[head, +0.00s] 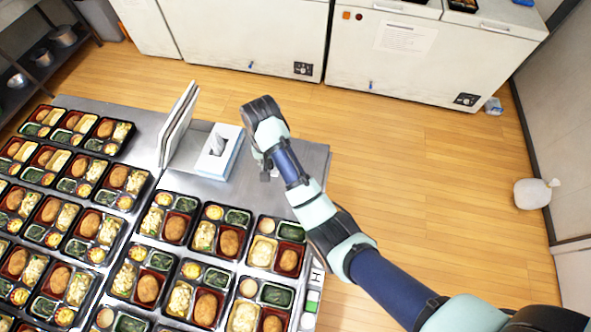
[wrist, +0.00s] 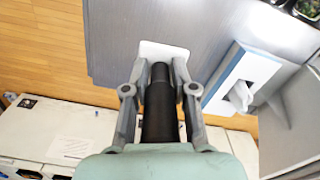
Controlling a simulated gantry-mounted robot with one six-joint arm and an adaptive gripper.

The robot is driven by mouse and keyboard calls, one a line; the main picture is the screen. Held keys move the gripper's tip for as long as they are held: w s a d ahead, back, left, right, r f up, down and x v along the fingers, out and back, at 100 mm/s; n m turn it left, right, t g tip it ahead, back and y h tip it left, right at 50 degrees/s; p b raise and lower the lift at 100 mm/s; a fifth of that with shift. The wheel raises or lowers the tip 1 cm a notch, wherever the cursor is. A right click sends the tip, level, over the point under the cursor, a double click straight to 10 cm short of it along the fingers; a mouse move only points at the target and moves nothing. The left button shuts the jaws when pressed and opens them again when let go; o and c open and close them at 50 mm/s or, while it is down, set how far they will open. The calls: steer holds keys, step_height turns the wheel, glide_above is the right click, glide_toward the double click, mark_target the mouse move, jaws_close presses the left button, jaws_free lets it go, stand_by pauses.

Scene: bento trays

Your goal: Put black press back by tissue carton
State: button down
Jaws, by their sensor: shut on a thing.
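In the wrist view, the black press (wrist: 160,115) is a dark cylinder standing between the two fingers of my gripper (wrist: 159,72), which is shut on it. A pale flat square (wrist: 170,52) shows at the press's far end; I cannot tell whether it belongs to the press. The tissue carton (head: 216,163), white and blue with a tissue sticking out, stands on the metal table. It also shows in the wrist view (wrist: 248,66), right of my gripper and apart from it. In the head view my gripper (head: 266,172) is right of the carton, and my arm hides the press.
Upright white panels (head: 180,125) stand left of the carton. Several filled bento trays (head: 217,230) cover the near and left parts of the metal table (head: 312,160). Bare tabletop lies around the carton. White chest freezers (head: 420,55) stand beyond the wooden floor.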

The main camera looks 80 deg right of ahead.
steer(key=shift+s+d+f+m, duration=0.1)
steer(key=shift+s+d+m, duration=0.3)
steer(key=shift+s, duration=0.55)
steer(key=b, duration=0.7)
glide_toward(281, 193)
steer(key=shift+f+b, duration=0.4)
steer(key=shift+f, duration=0.35)
steer(key=shift+f+b, duration=0.45)
steer(key=shift+f, duration=1.8)
steer(key=shift+f, duration=0.1)
steer(key=c, duration=0.9)
jaws_free()
steer(key=shift+c, duration=0.2)
